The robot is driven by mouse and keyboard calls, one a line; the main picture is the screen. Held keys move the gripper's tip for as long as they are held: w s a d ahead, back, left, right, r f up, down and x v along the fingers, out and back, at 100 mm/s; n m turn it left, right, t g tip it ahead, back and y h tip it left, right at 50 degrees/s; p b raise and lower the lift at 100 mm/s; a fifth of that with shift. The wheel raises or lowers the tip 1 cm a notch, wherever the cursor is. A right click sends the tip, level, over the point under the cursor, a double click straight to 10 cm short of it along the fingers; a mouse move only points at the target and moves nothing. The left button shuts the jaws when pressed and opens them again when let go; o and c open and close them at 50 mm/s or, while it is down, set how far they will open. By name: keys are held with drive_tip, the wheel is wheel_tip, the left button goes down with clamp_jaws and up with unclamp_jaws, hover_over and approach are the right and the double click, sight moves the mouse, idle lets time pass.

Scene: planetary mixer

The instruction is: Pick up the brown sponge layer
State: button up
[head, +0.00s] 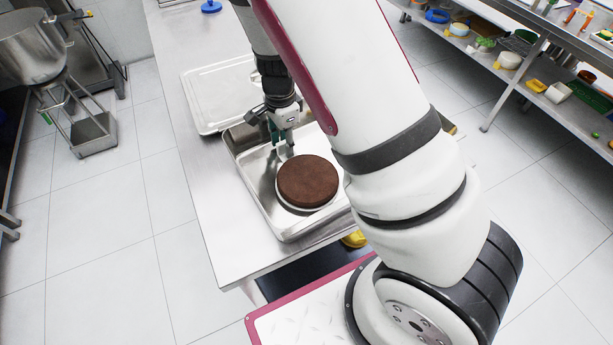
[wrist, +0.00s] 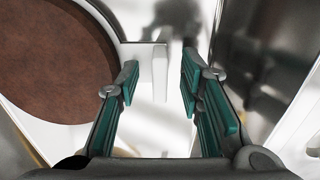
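The brown sponge layer (head: 307,181) is a round, flat-topped disc. It lies on a thin white round base (head: 281,197) inside a shallow metal tray (head: 252,186). My gripper (head: 285,148) is low over the tray, just beyond the sponge's far edge. In the wrist view my gripper (wrist: 160,88) has its two green-padded fingers apart. A white upright tab (wrist: 160,73), joined to the white base, shows between the fingertips, with gaps on both sides. The sponge (wrist: 55,55) is left of the fingers and not between them. My arm hides the tray's right part.
The tray stands on a steel table (head: 222,240), with another pale tray (head: 205,95) behind it. A mixing bowl (head: 32,45) on a stand is at the far left. Shelves (head: 520,75) with small items are at the right. The table's left strip is clear.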

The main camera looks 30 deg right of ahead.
drive_tip(key=shift+c, duration=0.3)
clamp_jaws()
